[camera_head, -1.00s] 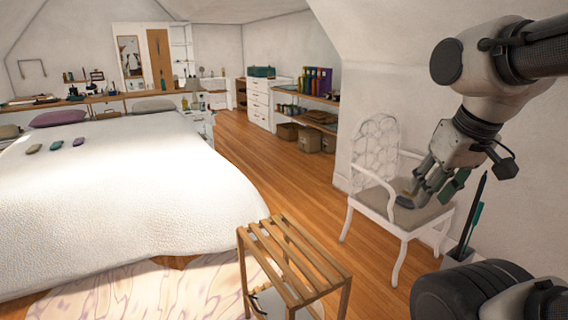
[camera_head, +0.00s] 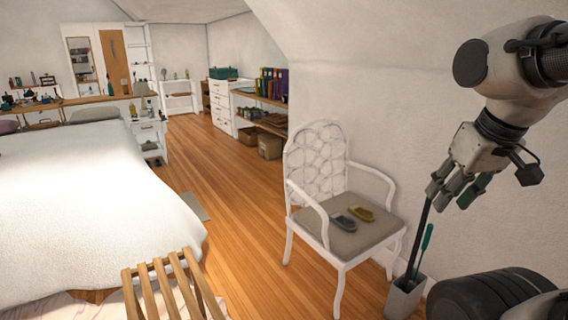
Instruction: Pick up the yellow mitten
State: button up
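The yellow mitten (camera_head: 362,213) lies flat on the beige seat of the white armchair (camera_head: 320,160). A grey mitten-like item (camera_head: 344,223) lies beside it, to its left. My gripper (camera_head: 452,197) hangs to the right of the chair in the picture, fingers pointing down and apart. It appears open and empty.
A light bin (camera_head: 404,297) with tall dark and green sticks stands on the floor right of the chair. A slatted wooden bench (camera_head: 170,290) is at the front left, beside the white bed (camera_head: 90,200). Wooden floor is clear between bed and chair.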

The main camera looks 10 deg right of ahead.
aim_at(367, 215)
jog(key=i+l+z, duration=0.2)
jog(key=i+l, duration=0.55)
jog(key=i+j, duration=0.1)
jog(key=i, duration=0.45)
jog(key=i+j, duration=0.1)
jog(key=i, duration=0.45)
